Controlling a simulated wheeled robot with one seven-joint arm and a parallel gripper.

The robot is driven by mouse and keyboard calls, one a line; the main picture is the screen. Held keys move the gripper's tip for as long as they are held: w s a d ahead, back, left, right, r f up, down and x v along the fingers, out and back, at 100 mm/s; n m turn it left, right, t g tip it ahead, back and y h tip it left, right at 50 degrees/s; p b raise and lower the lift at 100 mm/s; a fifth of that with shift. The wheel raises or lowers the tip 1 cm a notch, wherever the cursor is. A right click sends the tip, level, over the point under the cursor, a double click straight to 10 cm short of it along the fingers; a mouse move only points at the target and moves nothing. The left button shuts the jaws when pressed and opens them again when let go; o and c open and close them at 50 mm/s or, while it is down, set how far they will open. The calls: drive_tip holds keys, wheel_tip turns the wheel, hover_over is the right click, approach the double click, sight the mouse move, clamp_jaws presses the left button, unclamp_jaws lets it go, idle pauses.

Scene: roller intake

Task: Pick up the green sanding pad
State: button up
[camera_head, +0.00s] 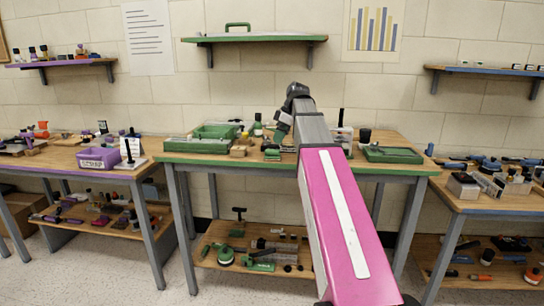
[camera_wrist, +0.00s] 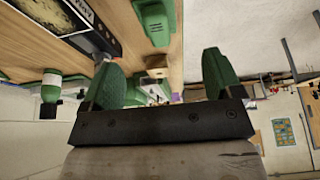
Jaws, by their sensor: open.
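A green block-like object (camera_wrist: 153,22) lies on the wooden tabletop near its front edge in the wrist view. It may be the green sanding pad, but I cannot tell for sure. A small green item (camera_head: 272,154) lies near the front edge of the middle table, left of my arm, in the head view; it may be the same thing. My gripper (camera_wrist: 163,80) is open, with its two green-padded fingers well apart. Nothing shows held between them. In the head view my dark wrist hangs over the middle table, and my fingertips are not clear there.
The middle table holds a green tray (camera_head: 196,145) at left and another green tray (camera_head: 392,154) at right. A dark cup (camera_head: 365,135) stands behind. A green wall shelf (camera_head: 255,39) hangs above. My arm hides part of the middle table.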

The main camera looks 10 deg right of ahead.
sight(274, 150)
drive_tip(key=x, duration=0.8)
drive_tip(key=shift+d+f, duration=0.15)
drive_tip(key=shift+f, duration=0.1)
drive_tip(key=c, duration=1.3)
